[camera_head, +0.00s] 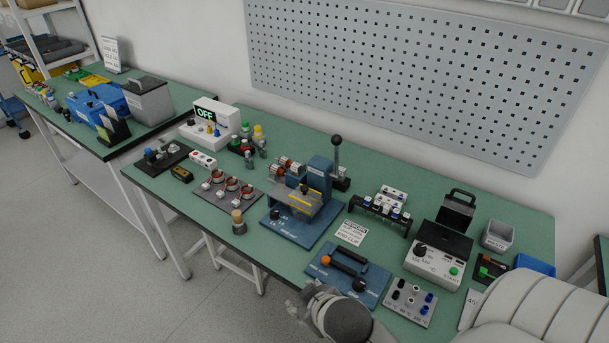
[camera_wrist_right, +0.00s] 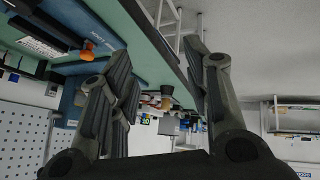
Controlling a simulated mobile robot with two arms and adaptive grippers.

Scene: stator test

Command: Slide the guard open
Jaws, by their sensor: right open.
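A blue press (camera_head: 319,178) with a black-knobbed lever (camera_head: 337,150) stands mid-bench. A grey panel with a yellow stripe (camera_head: 303,204), which looks like the guard, sits across its front above the blue base (camera_head: 285,229). My right gripper (camera_head: 308,296) is at the bench's front edge, in front of and right of the press, apart from the panel. In the right wrist view its two fingers (camera_wrist_right: 158,52) are spread with nothing between them. I cannot make out the panel in that view. My left gripper is not in view.
A blue plate fixture (camera_head: 350,277) with an orange knob (camera_head: 326,260) lies close behind my right gripper. A switch panel (camera_head: 408,303) and grey tester (camera_head: 437,262) stand to its right.

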